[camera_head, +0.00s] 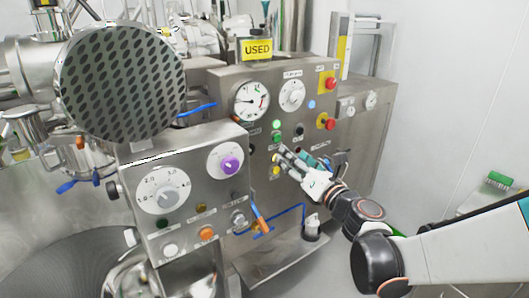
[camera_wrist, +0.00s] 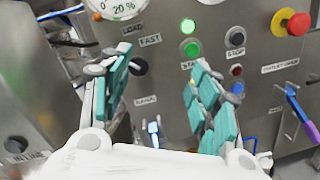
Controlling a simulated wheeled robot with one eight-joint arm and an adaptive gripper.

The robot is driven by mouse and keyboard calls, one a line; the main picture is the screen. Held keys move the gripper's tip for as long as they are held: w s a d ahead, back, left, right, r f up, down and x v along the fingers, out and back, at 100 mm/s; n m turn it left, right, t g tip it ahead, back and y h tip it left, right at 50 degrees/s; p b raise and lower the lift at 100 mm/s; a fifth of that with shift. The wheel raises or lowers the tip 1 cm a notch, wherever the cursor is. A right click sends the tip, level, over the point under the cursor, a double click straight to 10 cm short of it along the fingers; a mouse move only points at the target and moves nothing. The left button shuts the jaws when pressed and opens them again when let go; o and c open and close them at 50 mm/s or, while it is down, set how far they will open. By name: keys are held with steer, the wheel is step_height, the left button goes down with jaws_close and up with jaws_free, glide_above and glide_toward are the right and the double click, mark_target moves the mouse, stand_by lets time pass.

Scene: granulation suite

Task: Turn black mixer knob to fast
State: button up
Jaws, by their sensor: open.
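My gripper (camera_wrist: 161,66) is open, its two teal-padded fingers spread wide and pointing at the metal control panel (camera_wrist: 270,75). A dark round knob (camera_wrist: 138,66) shows just right of the left finger, under the labels LOAD and FAST. The finger partly covers it, and its pointer setting cannot be read. In the head view my gripper (camera_head: 291,158) is close to the lower part of the panel, below the lit green lamp (camera_head: 277,125). There the knob cannot be made out behind the fingers.
The panel carries a gauge (camera_head: 250,100), a white dial (camera_head: 292,94) and red emergency buttons (camera_head: 326,84). A nearer box with a grey dial (camera_head: 164,190) and purple knob (camera_head: 230,162) stands left. A blue-purple lever (camera_wrist: 300,112) sits right of my fingers.

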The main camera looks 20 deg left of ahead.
steer(key=s+a+f+n+g, duration=0.2)
steer(key=a+f+n, duration=0.1)
steer(key=a+f, duration=0.1)
steer(key=b+x, duration=0.3)
steer(key=x, duration=1.1)
steer(key=shift+r+y, duration=0.3)
steer(key=shift+r, duration=0.35)
steer(key=shift+c, duration=0.5)
steer(key=shift+s, duration=0.1)
steer(key=c, duration=1)
